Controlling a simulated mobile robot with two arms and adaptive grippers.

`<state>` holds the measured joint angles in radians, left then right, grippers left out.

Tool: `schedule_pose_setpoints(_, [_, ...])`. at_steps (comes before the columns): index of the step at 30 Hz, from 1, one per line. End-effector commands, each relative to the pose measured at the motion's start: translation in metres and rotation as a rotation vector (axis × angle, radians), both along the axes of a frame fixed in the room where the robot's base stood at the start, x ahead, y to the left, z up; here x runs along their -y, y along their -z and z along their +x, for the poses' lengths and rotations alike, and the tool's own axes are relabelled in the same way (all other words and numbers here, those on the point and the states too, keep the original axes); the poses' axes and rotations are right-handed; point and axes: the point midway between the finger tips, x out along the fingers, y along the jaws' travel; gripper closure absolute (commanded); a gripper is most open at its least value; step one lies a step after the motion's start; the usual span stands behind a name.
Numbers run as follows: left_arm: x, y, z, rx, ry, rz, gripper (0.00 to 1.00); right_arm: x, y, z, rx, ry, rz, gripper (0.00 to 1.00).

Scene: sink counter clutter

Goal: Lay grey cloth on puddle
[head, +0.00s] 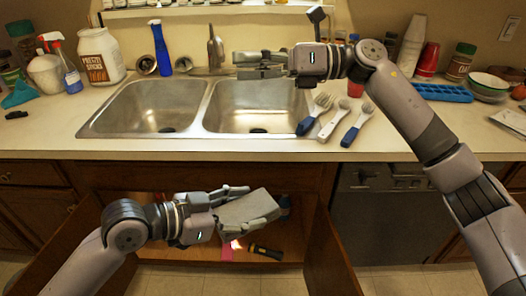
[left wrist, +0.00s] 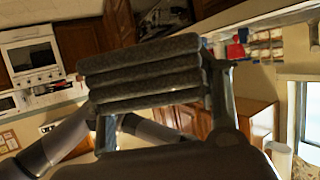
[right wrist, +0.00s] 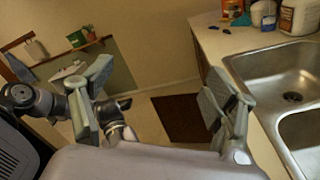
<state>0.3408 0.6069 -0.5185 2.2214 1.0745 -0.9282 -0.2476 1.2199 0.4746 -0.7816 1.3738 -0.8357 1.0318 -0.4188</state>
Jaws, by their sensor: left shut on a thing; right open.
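The grey cloth (head: 247,207) is a thick folded pad. My left gripper (head: 256,200) is shut on it and holds it tilted in front of the open cabinet under the sink. In the left wrist view the cloth (left wrist: 145,72) shows its stacked folds between the fingers. My right gripper (head: 245,66) is above the back of the right sink basin, open and empty. Its spread fingers also show in the right wrist view (right wrist: 160,95). I cannot make out a puddle in any view; the cloth and left gripper hide part of the cabinet floor.
A flashlight (head: 265,251) and a pink item (head: 228,252) lie on the cabinet floor. Open cabinet doors (head: 332,250) flank the opening. On the counter are utensils (head: 335,122) right of the sink (head: 205,130), and bottles and jars at the left.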

Motion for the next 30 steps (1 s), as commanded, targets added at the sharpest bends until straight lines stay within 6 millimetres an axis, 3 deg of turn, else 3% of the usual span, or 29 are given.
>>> schedule_pose_setpoints(1, [0.0, 0.0, 0.0, 0.0, 0.0, 0.0, 0.72, -0.021, 0.005, -0.021, 0.095, -0.073, -0.104, 0.2])
schedule_pose_setpoints(4, [0.0, 0.0, 0.0, 0.0, 0.0, -0.001, 0.72, -0.05, 0.035, -0.061, 0.301, -0.237, -0.356, 0.2])
schedule_pose_setpoints(6, [0.0, 0.0, 0.0, 0.0, 0.0, -0.001, 0.72, -0.056, 0.06, -0.082, 0.44, -0.354, -0.541, 0.2])
schedule_pose_setpoints(9, [0.0, 0.0, 0.0, 0.0, 0.0, 0.0, 0.72, -0.046, 0.092, -0.1, 0.608, -0.509, -0.798, 0.2])
schedule_pose_setpoints(13, [0.0, 0.0, 0.0, 0.0, 0.0, 0.0, 0.72, -0.017, 0.116, -0.104, 0.753, -0.671, -1.085, 0.2])
schedule_pose_setpoints(19, [0.0, 0.0, 0.0, 0.0, 0.0, -0.001, 0.72, 0.02, 0.126, -0.099, 0.841, -0.809, -1.343, 0.2])
schedule_pose_setpoints(25, [0.0, 0.0, 0.0, 0.0, 0.0, -0.001, 0.72, 0.028, 0.138, -0.098, 0.851, -0.839, -1.395, 0.2])
schedule_pose_setpoints(30, [0.0, 0.0, 0.0, 0.0, 0.0, -0.001, 0.72, 0.028, 0.166, -0.098, 0.849, -0.839, -1.392, 0.2])
